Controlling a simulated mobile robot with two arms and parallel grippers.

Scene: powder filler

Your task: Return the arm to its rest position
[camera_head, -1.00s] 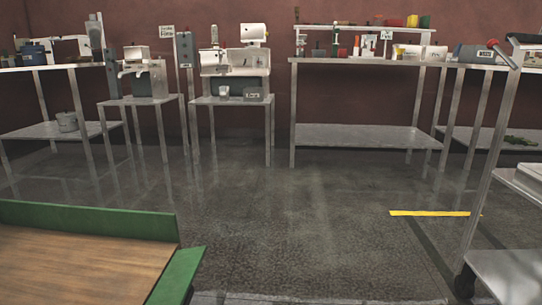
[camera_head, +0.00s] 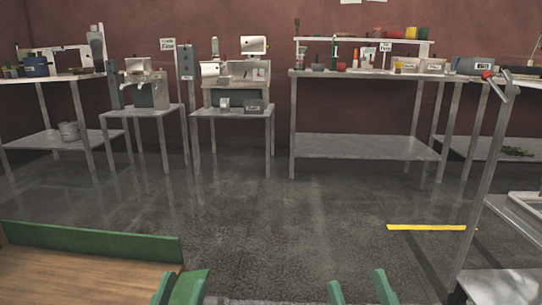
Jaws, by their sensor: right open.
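My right gripper (camera_head: 360,292) shows at the bottom of the head view, right of centre. Its two green fingers stand apart with bare floor between them, so it is open and empty. My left gripper (camera_head: 176,290) shows at the bottom, left of centre. Its green fingers overlap the green edge of the bench in the picture, and its opening is hard to make out. I see nothing held in it. Both arms are below the frame.
A wooden bench top (camera_head: 70,275) with a green rim (camera_head: 95,241) is at the lower left. A metal cart (camera_head: 515,285) stands at the right. Tables with equipment (camera_head: 365,146) line the far wall. The floor (camera_head: 290,225) between is clear, with a yellow strip (camera_head: 425,227).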

